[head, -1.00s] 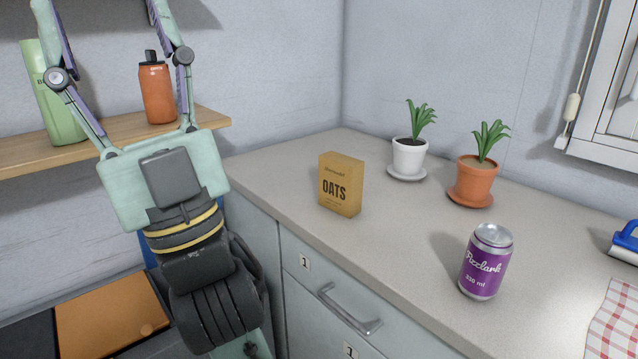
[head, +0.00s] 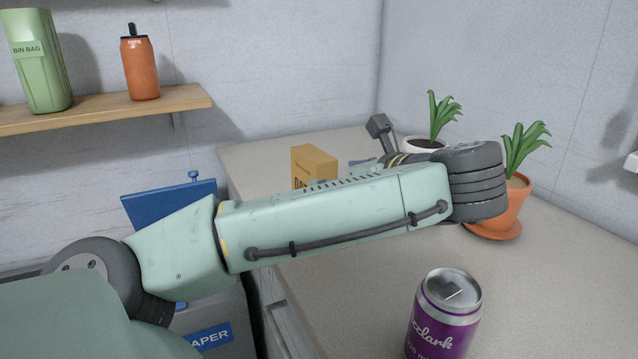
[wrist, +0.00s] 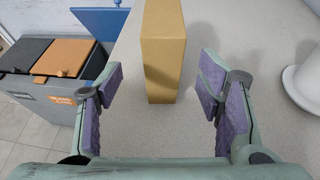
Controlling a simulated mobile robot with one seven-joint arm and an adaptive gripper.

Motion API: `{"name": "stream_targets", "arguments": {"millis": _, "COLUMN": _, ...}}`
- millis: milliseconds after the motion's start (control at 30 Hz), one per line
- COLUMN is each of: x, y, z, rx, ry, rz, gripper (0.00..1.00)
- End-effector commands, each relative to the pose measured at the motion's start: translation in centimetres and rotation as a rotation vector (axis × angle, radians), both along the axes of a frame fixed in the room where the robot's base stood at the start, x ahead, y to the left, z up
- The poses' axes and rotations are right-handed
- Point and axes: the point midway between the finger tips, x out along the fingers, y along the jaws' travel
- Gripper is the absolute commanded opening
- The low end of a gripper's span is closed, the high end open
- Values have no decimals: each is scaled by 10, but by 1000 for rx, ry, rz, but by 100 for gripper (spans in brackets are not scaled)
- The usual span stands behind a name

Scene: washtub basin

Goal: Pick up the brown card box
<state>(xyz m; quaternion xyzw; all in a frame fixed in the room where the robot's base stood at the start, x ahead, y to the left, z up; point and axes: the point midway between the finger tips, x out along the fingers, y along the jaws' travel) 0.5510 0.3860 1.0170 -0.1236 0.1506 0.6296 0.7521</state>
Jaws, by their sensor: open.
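The brown card box (head: 314,165) stands upright on the grey counter in the head view. My arm crosses in front of it and hides its lower part. In the wrist view the box (wrist: 164,52) stands ahead, its narrow side facing me. My gripper (wrist: 160,90) is open, with one purple-padded finger on each side of the box's line. The near bottom edge of the box lies about level with the fingertips, and neither finger touches it. In the head view the fingers are hidden behind my arm.
A purple can (head: 443,318) stands at the front of the counter (head: 350,300). A terracotta pot (head: 510,205) and a white pot (head: 420,146) with plants stand behind my arm; a white pot (wrist: 303,80) is close on the right in the wrist view. Bins (wrist: 50,75) stand left, below the counter.

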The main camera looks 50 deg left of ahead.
Motion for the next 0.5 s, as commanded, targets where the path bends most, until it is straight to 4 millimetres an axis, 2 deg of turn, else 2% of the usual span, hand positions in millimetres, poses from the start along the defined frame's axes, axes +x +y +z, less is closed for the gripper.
{"name": "stream_targets", "arguments": {"millis": 200, "x": 6, "y": 28, "z": -13, "rx": -9, "ry": -4, "rz": -2, "gripper": 61}}
{"name": "stream_targets", "arguments": {"millis": 500, "x": 10, "y": 46, "z": -20, "rx": -2, "ry": -2, "rz": -1, "gripper": 61}}
